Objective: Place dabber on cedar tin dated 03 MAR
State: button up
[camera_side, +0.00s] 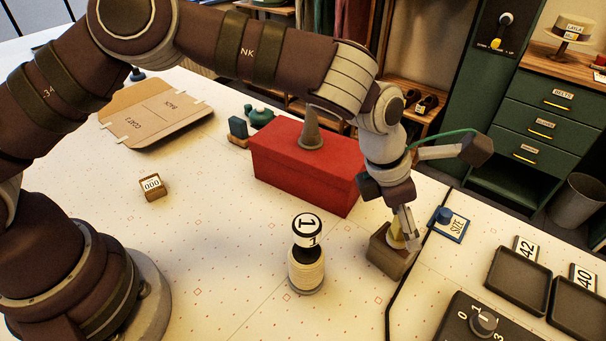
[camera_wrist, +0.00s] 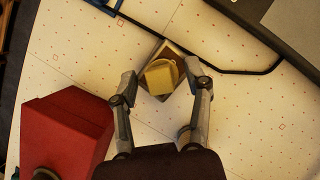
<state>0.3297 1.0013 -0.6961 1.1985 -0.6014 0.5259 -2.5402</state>
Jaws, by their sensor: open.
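A brown box-shaped tin (camera_side: 388,258) stands on the white table at the right of the side view; I cannot read a date on it. A small yellow piece (camera_side: 397,236), perhaps the dabber, sits on or just above its top. In the wrist view the yellow piece (camera_wrist: 159,80) lies over the tin (camera_wrist: 174,51), with a pale curved part beside it. My gripper (camera_side: 407,232) points down at the tin. In the wrist view my gripper (camera_wrist: 163,76) is open, its fingers either side of the yellow piece; contact is unclear.
A red box (camera_side: 305,170) with a grey cone (camera_side: 311,130) stands behind left of the tin. A bottle-like item marked 1 (camera_side: 307,268) stands in front. A blue SIZE block (camera_side: 449,225) and dark trays (camera_side: 518,278) lie right. A 000 block (camera_side: 152,188) is left.

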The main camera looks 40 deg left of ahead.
jog(key=s+a+r+m+t+y, duration=0.1)
jog(key=s+a+r+m, duration=0.1)
jog(key=a+r+m, duration=0.3)
jog(key=s+a+r, duration=0.2)
jog(key=a+r, duration=0.1)
jog(key=r, duration=0.5)
jog(key=s+a+m+y, duration=0.1)
jog(key=s+a+m, duration=0.4)
jog(key=a+m, duration=0.3)
jog(key=s+a+m+t+y, duration=0.1)
jog(key=s+a+m, duration=0.5)
jog(key=m, duration=0.8)
jog(key=shift+s+a+r, duration=0.2)
jog(key=shift+s+a, duration=0.1)
jog(key=shift+a, duration=0.95)
